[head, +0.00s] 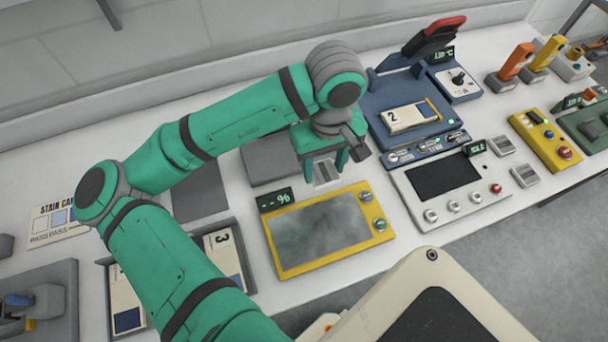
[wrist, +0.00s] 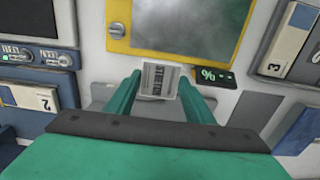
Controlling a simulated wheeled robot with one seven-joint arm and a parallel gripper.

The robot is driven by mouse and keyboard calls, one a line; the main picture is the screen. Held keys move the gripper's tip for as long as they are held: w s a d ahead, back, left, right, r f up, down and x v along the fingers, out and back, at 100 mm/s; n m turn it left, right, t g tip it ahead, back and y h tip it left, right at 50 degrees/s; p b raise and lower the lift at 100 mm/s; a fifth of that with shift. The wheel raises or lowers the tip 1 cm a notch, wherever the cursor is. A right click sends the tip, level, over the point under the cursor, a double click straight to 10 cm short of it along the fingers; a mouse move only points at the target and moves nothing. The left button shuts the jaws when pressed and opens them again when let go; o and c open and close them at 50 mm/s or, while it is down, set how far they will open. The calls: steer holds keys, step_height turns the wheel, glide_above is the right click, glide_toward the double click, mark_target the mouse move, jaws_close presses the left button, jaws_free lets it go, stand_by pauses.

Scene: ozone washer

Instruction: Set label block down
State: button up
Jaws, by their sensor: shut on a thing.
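The label block (wrist: 160,79) is a small pale grey block with dark lettering; it sits between the two green fingers of my gripper (wrist: 161,82) in the wrist view. In the head view my gripper (head: 326,165) points down and is shut on the block (head: 327,172), just behind the yellow-framed panel (head: 373,250). Whether the block touches the surface below cannot be told. A grey flat plate (head: 268,160) lies to the left of and behind the gripper, partly hidden by my arm.
A small "%" display (head: 276,200) stands at the panel's back left corner. A blue device (head: 397,105) holding a card marked 2 is close on the right. A tray with a card marked 3 (head: 221,250) is at the left. Another grey plate (head: 200,193) lies bare.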

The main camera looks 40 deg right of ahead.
steer(key=w+f, duration=0.2)
steer(key=f, duration=0.1)
steer(key=w+a+f, duration=0.1)
steer(key=shift+f, duration=0.35)
steer(key=shift+w+a+f, duration=0.1)
steer(key=shift+w+f, duration=0.15)
steer(key=shift+f, duration=0.7)
steer(key=shift+w+a+f, duration=0.1)
steer(key=shift+w+f, duration=0.1)
steer(key=shift+f, duration=0.75)
steer(key=shift+f, duration=0.15)
steer(key=o, duration=1.1)
